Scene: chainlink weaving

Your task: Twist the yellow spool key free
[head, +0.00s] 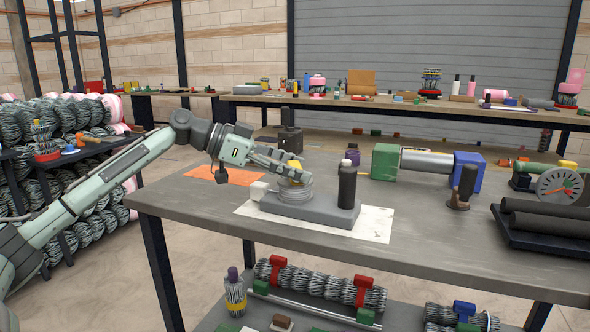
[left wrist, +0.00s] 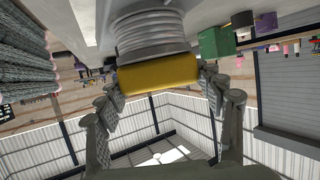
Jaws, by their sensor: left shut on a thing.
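The yellow spool key (left wrist: 158,77) shows in the left wrist view as a rounded yellow bar against the end of the grey ribbed spool (left wrist: 150,35). In the head view the spool (head: 294,193) stands on a grey base block (head: 310,211), and only a bit of the yellow key (head: 295,164) shows behind my fingers. My left gripper (head: 290,174) reaches in from the left over the spool. In the left wrist view its fingers (left wrist: 160,82) are shut on the key from both sides. My right gripper is not in view.
A black bottle (head: 347,185) stands on the base block close to the right of the spool. A white sheet (head: 374,224) lies under the block on the grey table (head: 440,240). A green-and-blue ended cylinder (head: 427,162) and a dark-handled tool (head: 464,187) stand further right.

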